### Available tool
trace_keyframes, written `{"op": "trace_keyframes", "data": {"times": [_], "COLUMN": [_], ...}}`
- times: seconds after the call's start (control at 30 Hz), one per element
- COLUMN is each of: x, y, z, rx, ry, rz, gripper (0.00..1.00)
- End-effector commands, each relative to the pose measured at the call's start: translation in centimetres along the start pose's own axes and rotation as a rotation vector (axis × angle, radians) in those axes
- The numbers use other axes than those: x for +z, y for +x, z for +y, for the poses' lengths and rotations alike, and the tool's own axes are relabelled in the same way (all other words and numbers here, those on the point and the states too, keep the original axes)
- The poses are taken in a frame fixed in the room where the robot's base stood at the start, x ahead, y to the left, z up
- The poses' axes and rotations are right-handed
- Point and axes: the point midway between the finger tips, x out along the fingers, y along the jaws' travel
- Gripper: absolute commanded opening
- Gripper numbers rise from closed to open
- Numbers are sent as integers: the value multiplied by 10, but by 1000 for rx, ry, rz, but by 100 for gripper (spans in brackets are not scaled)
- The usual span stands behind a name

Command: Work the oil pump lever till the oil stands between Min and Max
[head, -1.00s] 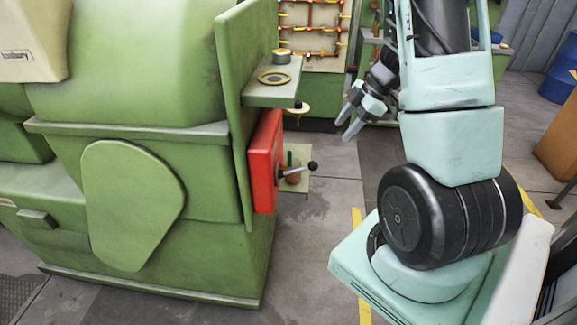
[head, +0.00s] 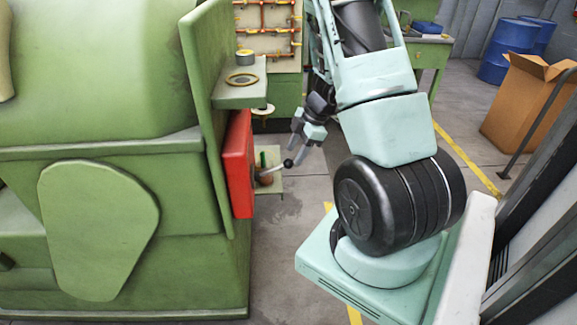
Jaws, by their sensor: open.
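The oil pump lever (head: 270,172) is a thin grey rod with a black ball knob (head: 288,163). It sticks out to the right from a red box (head: 237,165) on the side of the green machine. My gripper (head: 296,152) is open, its fingers pointing down close by the knob. In this view one fingertip looks very near the knob; I cannot tell whether it touches. Nothing shows between the fingers. The oil level and its Min and Max marks cannot be made out.
A green shelf (head: 240,95) with a ring and a small tin juts out above the red box. A cardboard box (head: 525,105) and blue drums (head: 508,48) stand at the back right.

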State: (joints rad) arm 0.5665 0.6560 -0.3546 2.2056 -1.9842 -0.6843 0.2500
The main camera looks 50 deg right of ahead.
Motion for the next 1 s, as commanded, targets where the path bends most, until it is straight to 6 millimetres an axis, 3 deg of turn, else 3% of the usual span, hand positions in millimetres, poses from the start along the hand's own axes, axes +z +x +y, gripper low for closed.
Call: {"op": "trace_keyframes", "data": {"times": [0.1,0.3,0.73,0.77,0.9,1.0], "x": [1,0,0,0,0,0], "y": [25,50,59,59,59,59], "z": [-1,0,0,0,0,0], "rx": [-3,-1,0,0,0,0], "ry": [1,1,0,-1,-1,-1], "rz": [0,1,-1,0,0,0], "gripper": [49,49,49,43,4,0]}}
